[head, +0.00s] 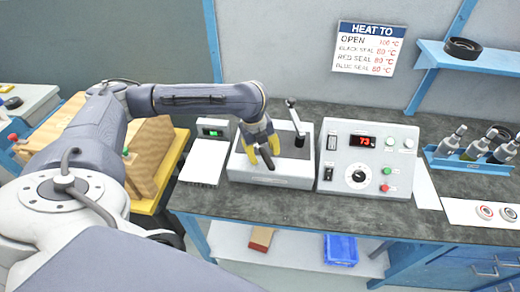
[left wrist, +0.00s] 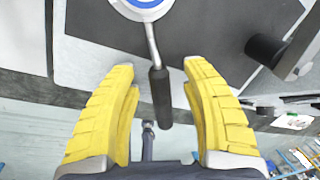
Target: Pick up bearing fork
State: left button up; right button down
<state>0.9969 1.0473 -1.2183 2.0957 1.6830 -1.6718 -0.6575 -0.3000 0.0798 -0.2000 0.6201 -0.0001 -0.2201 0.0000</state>
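The bearing fork has a dark handle (head: 266,158) that shows just beyond my left gripper (head: 262,150) over the white heater unit (head: 240,168). In the left wrist view the fork's black handle (left wrist: 160,95) lies between the two yellow fingers of my left gripper (left wrist: 163,85), with a gap on both sides. Its thin metal shaft runs up to a round white and blue part (left wrist: 148,3), cut off by the top edge. My left gripper is open and points down. My right gripper is not in view.
A black post with a lever (head: 293,120) stands on the heater, close right of my left gripper. A control box (head: 366,150) reading 73 stands right of it. Bottles in a blue rack (head: 470,150) and rings (head: 485,211) lie farther right. Wooden boxes (head: 150,150) stand left.

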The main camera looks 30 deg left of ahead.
aim_at(264, 150)
pick_arm(q)
grip_shut()
jog(key=shift+r, duration=0.1)
dwell(0.3)
notch_tip(264, 150, up, 20)
dwell(0.7)
dwell(0.3)
